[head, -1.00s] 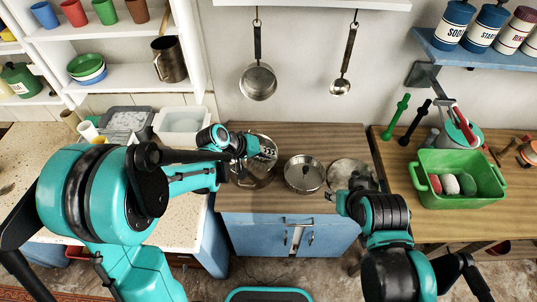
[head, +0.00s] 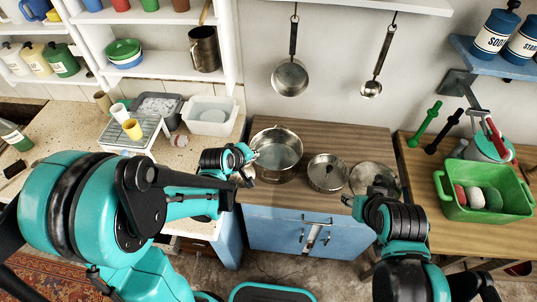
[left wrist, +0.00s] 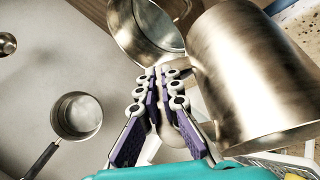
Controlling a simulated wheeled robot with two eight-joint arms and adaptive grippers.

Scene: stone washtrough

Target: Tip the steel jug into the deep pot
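The deep pot (head: 277,153) stands upright at the left of the wooden counter, its open mouth showing a pale interior. It also shows at the top of the left wrist view (left wrist: 150,28). The steel jug (left wrist: 255,75), a brushed metal cylinder, fills the right of that view, leaning beside the fingers. My left gripper (left wrist: 163,88) is closed around a pale strip that looks like its handle. In the head view my left gripper (head: 246,160) is just left of the pot and I cannot make out the jug. My right gripper (head: 350,202) is by the counter's front edge; its fingers are unclear.
A smaller steel pot (head: 327,172) and a round lid (head: 372,177) sit right of the deep pot. A pan (head: 290,78) and a ladle (head: 371,88) hang above. Another metal jug (head: 204,48) is on the shelf. A white tub (head: 208,115) and dish rack (head: 130,133) stand left.

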